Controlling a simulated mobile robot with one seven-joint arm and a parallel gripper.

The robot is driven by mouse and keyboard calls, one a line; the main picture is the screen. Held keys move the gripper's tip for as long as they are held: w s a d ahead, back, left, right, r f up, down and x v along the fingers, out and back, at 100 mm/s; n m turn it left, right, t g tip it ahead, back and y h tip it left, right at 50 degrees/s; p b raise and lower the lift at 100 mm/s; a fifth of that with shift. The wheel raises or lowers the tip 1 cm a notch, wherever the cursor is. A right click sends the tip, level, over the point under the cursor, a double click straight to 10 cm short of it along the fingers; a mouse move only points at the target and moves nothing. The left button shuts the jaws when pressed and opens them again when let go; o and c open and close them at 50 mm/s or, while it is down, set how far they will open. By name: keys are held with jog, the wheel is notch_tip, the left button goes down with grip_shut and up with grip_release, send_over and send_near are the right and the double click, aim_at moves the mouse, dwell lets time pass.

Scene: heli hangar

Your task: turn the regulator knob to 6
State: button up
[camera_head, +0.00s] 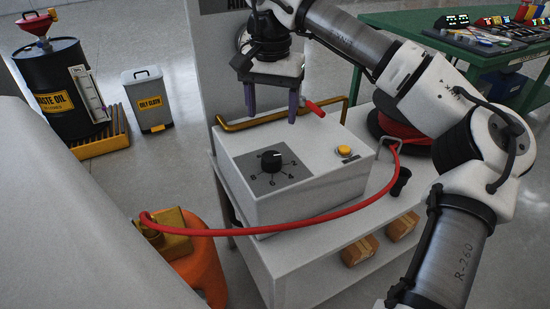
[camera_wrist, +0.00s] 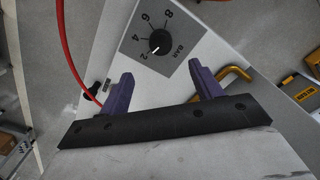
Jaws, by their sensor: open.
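The regulator knob (camera_head: 271,161) is round and black. It sits on a grey dial plate (camera_head: 266,177) on top of a light grey box (camera_head: 310,186). In the wrist view the knob (camera_wrist: 160,41) is ringed by the numbers 2, 4, 6, 8 and the word BAR. Its white mark points toward the 2. My gripper (camera_head: 272,115) is open and empty, with purple fingers pointing down above the back part of the box. In the wrist view my gripper (camera_wrist: 161,69) has its fingers apart, and the knob shows beyond their tips, uncovered. No contact is visible.
A yellow button (camera_head: 344,151) is on the box's right side. A brass pipe (camera_head: 240,122) and a red handle (camera_head: 316,107) are behind it. A red hose (camera_head: 300,224) loops across the front to an orange tank (camera_head: 200,262). A green bench (camera_head: 480,50) stands behind right.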

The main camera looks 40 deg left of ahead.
aim_at(272, 156)
notch_tip(272, 156, down, 12)
jog(key=shift+f+b, duration=0.15)
jog(key=shift+b, duration=0.7)
jog(key=c, duration=1)
jog(key=shift+o, duration=0.2)
